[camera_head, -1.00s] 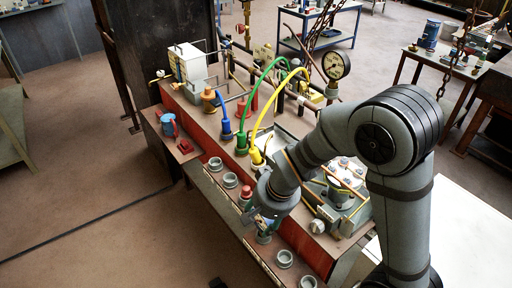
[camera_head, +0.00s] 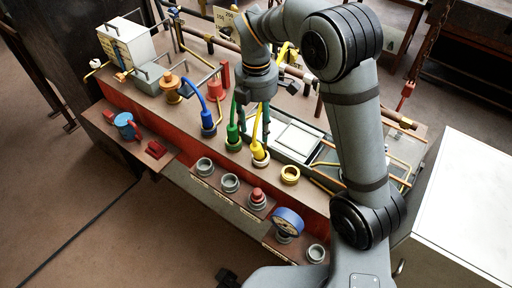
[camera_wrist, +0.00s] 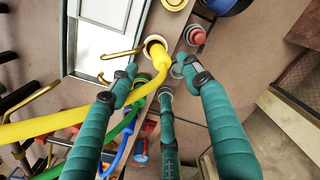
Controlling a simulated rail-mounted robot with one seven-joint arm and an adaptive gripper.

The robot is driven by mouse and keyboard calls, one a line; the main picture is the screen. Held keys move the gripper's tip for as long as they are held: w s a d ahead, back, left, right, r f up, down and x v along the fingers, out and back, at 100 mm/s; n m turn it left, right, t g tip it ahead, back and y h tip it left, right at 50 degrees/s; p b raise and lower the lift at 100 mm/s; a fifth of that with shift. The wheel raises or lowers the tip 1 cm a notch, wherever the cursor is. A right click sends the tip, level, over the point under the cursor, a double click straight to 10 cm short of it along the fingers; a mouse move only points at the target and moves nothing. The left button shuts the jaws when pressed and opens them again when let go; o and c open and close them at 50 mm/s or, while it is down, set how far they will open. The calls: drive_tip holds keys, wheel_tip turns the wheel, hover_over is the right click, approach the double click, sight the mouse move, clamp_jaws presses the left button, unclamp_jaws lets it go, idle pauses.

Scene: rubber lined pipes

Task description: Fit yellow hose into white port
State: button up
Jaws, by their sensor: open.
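The yellow hose (camera_head: 257,147) arches down to a yellow end plug, which stands in or on a pale, whitish ring (camera_head: 261,161) on the red bench. I cannot tell how deep it sits. In the wrist view the yellow hose (camera_wrist: 85,117) runs in from the left to its plug (camera_wrist: 160,62) and the white ring (camera_wrist: 153,42). My gripper (camera_head: 254,138) points down just behind and above the yellow plug. Its teal fingers are spread open in the wrist view (camera_wrist: 158,68), with the plug showing beyond and between the tips. Nothing is held.
The green hose plug (camera_head: 233,137) and blue hose plug (camera_head: 208,124) stand close to the left. A yellow ring (camera_head: 290,174) is to the right. The front ledge carries grey rings (camera_head: 229,183), a red knob (camera_head: 257,197) and a blue disc (camera_head: 288,221).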

sight(256, 144)
drive_tip(key=shift+s+n, duration=0.25)
drive_tip(key=shift+n, duration=0.45)
drive_tip(key=shift+f+n, duration=0.1)
drive_tip(key=shift+n, duration=0.3)
wheel_tip(256, 144, down, 5)
drive_tip(key=shift+r, duration=0.2)
wheel_tip(256, 144, down, 6)
drive_tip(key=shift+w+a+r+p, duration=0.15)
drive_tip(key=shift+p, duration=0.9)
drive_tip(key=shift+c, duration=1.1)
clamp_jaws()
